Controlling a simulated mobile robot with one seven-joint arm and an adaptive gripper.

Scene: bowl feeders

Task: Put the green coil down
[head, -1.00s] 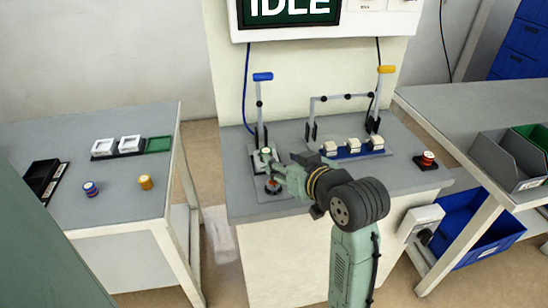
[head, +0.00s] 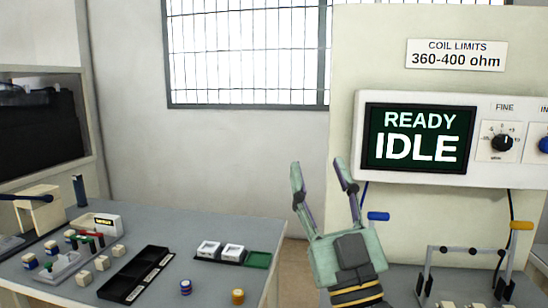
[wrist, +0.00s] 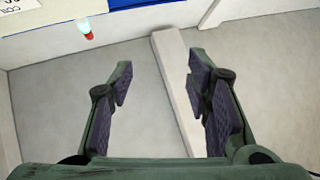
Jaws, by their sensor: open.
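My gripper (head: 320,170) is raised with its two fingers pointing up in the head view, left of the status screen. I cannot make out a green coil in either current view. On the left table stand a blue coil (head: 185,287) and a yellow coil (head: 238,296).
The screen (head: 418,138) reads READY IDLE. A black compartment tray (head: 136,275) and several small parts occupy the left table. A small red-and-white object (wrist: 86,30) shows in the wrist view.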

